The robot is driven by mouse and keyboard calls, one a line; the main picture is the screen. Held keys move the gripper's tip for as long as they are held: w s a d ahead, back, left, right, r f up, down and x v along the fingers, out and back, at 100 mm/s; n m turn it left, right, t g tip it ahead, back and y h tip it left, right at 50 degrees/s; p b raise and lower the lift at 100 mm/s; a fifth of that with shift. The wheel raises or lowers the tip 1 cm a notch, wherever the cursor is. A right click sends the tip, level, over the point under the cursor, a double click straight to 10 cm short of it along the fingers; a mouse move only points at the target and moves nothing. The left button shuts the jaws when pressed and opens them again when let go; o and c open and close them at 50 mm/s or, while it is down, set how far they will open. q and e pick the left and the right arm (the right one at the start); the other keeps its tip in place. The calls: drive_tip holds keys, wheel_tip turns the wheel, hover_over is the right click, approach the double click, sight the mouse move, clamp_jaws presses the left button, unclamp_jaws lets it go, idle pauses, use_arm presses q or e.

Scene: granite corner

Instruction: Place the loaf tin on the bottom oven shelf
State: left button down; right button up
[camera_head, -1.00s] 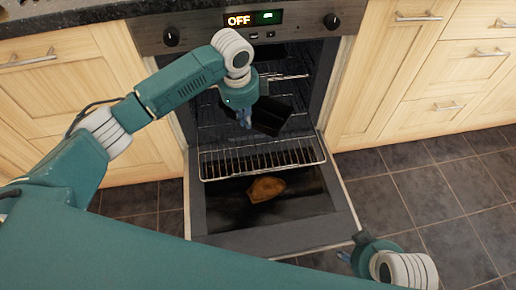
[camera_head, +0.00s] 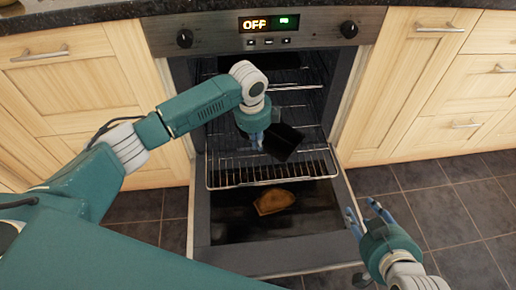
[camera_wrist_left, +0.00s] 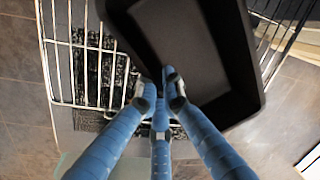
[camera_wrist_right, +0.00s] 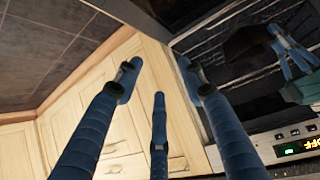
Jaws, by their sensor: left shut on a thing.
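The black loaf tin (camera_head: 284,142) is held at one edge by my left gripper (camera_head: 262,138), in front of the oven opening. It is tilted and appears above the pulled-out wire shelf (camera_head: 230,176); I cannot tell if they touch. In the left wrist view the blue fingers (camera_wrist_left: 160,88) close on the rim of the tin (camera_wrist_left: 188,40), with shelf bars on both sides. My right gripper (camera_head: 362,214) is open and empty, right of the lowered door. The right wrist view also shows its spread fingers (camera_wrist_right: 160,85) and, at upper right, the tin (camera_wrist_right: 246,42).
The oven door (camera_head: 245,258) is folded down, with a brown, flat, bread-like piece (camera_head: 274,201) on it. Another wire shelf (camera_head: 296,87) is higher inside the oven. Wooden cupboards flank the oven. The tiled floor (camera_head: 440,205) at right is clear.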

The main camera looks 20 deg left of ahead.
use_arm(q)
wheel_tip(320, 180, down, 3)
drive_tip(key=shift+r+b, duration=0.1)
drive_tip(key=shift+b, duration=0.3)
use_arm(e)
drive_tip(key=w+a+r+t+y, duration=0.1)
drive_tip(key=w+r+t, duration=0.2)
drive_tip(key=r, duration=0.1)
drive_tip(key=shift+w+a+r, duration=0.25)
drive_tip(key=shift+w+a, duration=0.05)
drive_tip(key=shift+w, duration=0.1)
use_arm(q)
drive_tip(key=c, duration=2.3)
unclamp_jaws()
drive_tip(key=shift+f, duration=0.25)
drive_tip(key=o, duration=0.4)
use_arm(e)
drive_tip(key=shift+s+f, duration=0.1)
drive_tip(key=shift+f, duration=0.05)
use_arm(q)
drive_tip(key=shift+r, duration=0.1)
